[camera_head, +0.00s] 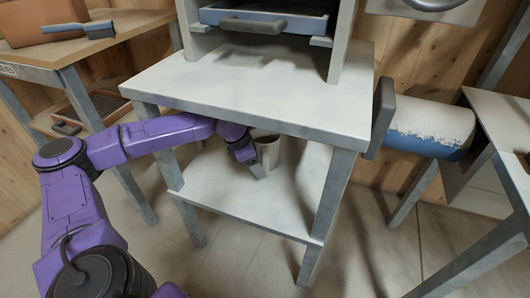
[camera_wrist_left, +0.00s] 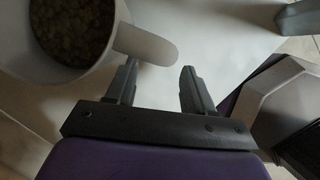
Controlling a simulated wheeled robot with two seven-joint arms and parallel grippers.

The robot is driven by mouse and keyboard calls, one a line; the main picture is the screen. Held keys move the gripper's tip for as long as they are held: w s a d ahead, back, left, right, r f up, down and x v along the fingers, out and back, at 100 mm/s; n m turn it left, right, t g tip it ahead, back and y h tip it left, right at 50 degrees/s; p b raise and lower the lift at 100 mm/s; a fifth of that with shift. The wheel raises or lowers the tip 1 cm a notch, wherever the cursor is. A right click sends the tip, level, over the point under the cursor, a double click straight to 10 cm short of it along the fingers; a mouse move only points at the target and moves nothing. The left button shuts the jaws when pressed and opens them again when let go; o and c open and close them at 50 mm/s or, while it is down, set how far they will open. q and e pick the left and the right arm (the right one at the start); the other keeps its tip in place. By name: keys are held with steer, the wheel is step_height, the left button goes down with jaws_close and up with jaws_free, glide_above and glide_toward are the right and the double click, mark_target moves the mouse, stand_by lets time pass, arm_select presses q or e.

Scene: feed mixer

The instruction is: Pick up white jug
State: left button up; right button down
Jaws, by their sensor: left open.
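The white jug (camera_head: 268,149) stands on the lower shelf (camera_head: 240,195) of the white table, under its top. In the left wrist view the jug (camera_wrist_left: 17,45) is at the upper left, with small yellowish-brown pellets inside. Its handle (camera_wrist_left: 146,42) sticks out to the right, just beyond the fingertips. My left gripper (camera_head: 255,168) is beside the jug, low near the shelf. In the left wrist view the gripper (camera_wrist_left: 160,78) is open with nothing between its fingers. The handle end lies ahead of the gap, close to the left finger. My right gripper is not in view.
The table top (camera_head: 250,85) overhangs the shelf, and its legs (camera_head: 327,195) bound the reach. The shelf's front is clear.

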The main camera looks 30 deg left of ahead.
arm_select(q)
steer(key=shift+w+d+f+b, duration=0.55)
steer(key=shift+w+d+f, duration=0.1)
steer(key=shift+d+f, duration=0.05)
steer(key=shift+r, duration=0.1)
jaws_close()
steer(key=shift+r, duration=0.15)
